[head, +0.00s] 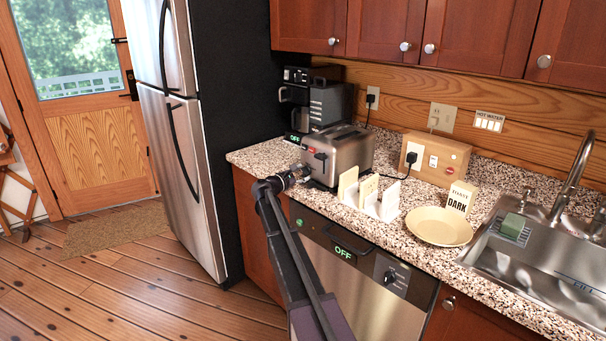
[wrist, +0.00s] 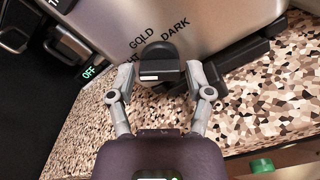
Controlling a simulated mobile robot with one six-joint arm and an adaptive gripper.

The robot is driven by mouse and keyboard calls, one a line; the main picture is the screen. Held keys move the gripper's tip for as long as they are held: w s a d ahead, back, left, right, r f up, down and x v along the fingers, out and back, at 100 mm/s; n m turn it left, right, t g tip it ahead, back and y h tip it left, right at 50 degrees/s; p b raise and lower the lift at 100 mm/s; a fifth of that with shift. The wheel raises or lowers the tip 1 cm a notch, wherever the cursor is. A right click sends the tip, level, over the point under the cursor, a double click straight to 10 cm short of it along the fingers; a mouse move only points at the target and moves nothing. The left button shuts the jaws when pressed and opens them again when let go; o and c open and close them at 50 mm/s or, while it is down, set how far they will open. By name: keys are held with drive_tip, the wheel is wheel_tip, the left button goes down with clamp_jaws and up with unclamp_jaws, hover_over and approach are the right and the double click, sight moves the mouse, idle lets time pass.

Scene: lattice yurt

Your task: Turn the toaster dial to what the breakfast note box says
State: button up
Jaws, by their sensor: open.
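The silver toaster (head: 345,150) stands on the speckled counter, its front towards my arm. The cream note box (head: 460,196) to the right reads "TOAST" and "DARK". In the wrist view the dark toaster dial (wrist: 158,64) has a white mark; above it on the toaster face (wrist: 225,22) are "GOLD", "DARK" and a partly hidden word ending in "HT". My gripper (wrist: 163,80) is open, one finger on each side of the dial. I cannot tell whether the fingers touch it. In the head view my gripper (head: 296,176) is at the toaster's front, and the dial is hidden.
A black coffee machine (head: 328,103) stands behind the toaster. A white rack (head: 384,204) with cards and a beige plate (head: 439,226) are to its right. A wooden box (head: 436,160) with a plug stands behind. The sink (head: 545,265) is at far right.

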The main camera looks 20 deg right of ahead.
drive_tip(key=shift+w+d, duration=0.1)
drive_tip(key=shift+d, duration=0.2)
drive_tip(key=c, duration=0.9)
drive_tip(key=shift+o, duration=0.2)
